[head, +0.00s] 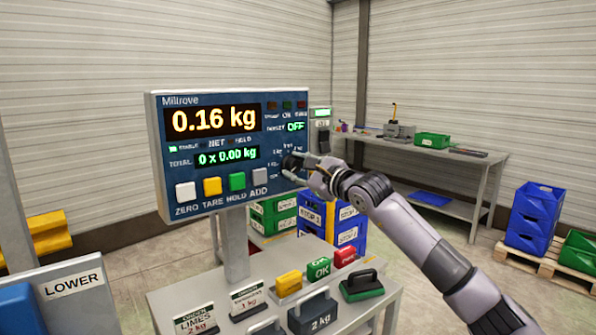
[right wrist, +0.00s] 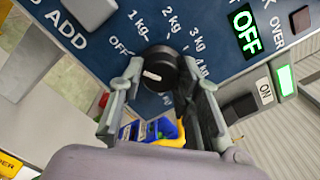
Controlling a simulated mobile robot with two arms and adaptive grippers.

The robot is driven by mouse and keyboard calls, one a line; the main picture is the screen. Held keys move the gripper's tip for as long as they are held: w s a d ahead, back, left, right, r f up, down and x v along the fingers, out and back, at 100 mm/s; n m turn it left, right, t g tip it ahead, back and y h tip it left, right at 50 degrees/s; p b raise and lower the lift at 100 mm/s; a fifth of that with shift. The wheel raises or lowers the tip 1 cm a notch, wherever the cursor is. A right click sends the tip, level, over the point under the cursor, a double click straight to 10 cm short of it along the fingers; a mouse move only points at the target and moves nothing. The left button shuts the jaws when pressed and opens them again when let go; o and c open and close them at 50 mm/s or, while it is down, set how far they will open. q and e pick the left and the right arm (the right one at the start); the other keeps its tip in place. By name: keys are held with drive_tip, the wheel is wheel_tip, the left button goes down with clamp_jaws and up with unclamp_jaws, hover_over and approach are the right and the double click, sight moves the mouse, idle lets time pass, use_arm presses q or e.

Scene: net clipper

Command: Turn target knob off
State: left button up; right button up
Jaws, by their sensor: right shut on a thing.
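The target knob (right wrist: 158,66) is a round black dial with a white mark, set on the blue panel of the scale indicator (head: 158,150). Labels OFF, 1 kg, 2 kg, 3 kg and more surround it in the right wrist view. The white mark lies roughly crosswise; I cannot tell exactly which label it points at. The green TARGET readout (head: 296,127) shows OFF. My right gripper (head: 297,168) is shut on the knob, with one finger on each side (right wrist: 165,88), and covers part of it in the head view. My left gripper is not in view.
ZERO, TARE, HOLD and ADD buttons (head: 212,186) sit left of the knob. Below stands a grey table with weights (head: 313,314), OK blocks (head: 319,269) and a green-based handled block (head: 361,286). An ON switch (right wrist: 264,90) is right of the knob in the wrist view.

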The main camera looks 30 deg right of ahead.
drive_tip(key=o, duration=1.1)
drive_tip(key=shift+o, duration=0.2)
drive_tip(key=s+d, duration=0.1)
drive_tip(key=s, duration=1.1)
drive_tip(key=shift+f, duration=0.1)
idle(0.3)
